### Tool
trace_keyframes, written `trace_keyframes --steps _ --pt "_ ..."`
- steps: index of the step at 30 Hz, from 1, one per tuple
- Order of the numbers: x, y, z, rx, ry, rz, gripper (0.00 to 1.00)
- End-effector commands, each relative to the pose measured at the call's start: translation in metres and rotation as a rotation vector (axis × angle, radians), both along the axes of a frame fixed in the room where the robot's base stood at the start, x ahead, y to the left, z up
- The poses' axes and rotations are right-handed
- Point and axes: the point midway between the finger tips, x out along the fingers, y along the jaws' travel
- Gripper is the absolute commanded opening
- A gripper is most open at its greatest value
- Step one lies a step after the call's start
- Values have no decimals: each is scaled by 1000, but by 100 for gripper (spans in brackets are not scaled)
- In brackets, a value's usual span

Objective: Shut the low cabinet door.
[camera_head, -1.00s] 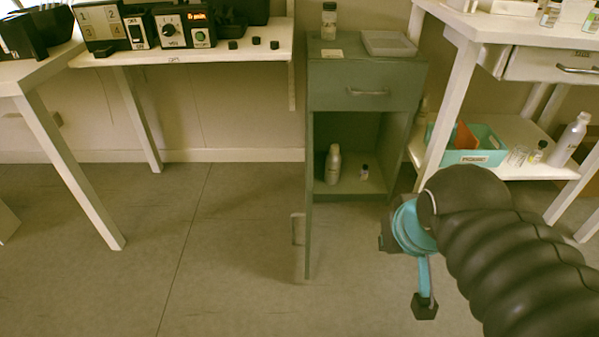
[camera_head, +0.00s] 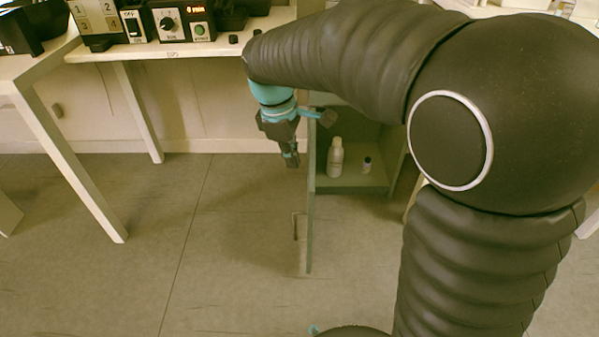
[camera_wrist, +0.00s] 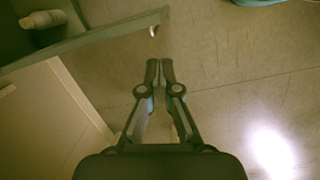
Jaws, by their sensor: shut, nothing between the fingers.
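The low cabinet (camera_head: 352,182) is grey-green and stands open below its drawer level. Its door (camera_head: 310,205) stands swung out toward me, seen nearly edge-on, with a handle (camera_head: 295,226) on its left side. In the wrist view the door (camera_wrist: 95,38) crosses the upper left, and its handle end (camera_wrist: 153,31) is just beyond the fingertips. My gripper (camera_head: 292,162) is shut and empty, pointing down on the left, outer side of the door; it also shows in the wrist view (camera_wrist: 160,64). It appears apart from the door. My arm hides the cabinet's top and drawer.
Inside the cabinet are a white bottle (camera_head: 335,157) and a small vial (camera_head: 367,165). A white bench (camera_head: 150,55) with control boxes stands at the left, its leg (camera_head: 137,115) nearby. The floor (camera_head: 215,250) left of the door is clear.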

Motion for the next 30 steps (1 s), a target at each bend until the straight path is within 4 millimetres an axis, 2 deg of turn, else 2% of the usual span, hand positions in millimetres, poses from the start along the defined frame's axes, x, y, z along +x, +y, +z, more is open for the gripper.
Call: trace_keyframes --steps 1,4,10,17,30 --pt "7 12 -7 -20 26 53 0" --pt "16 29 -16 -48 63 136 0" --pt "23 45 -28 -76 98 216 0" --pt "23 39 -52 -79 103 221 0" --pt "22 19 -130 -77 102 218 0"
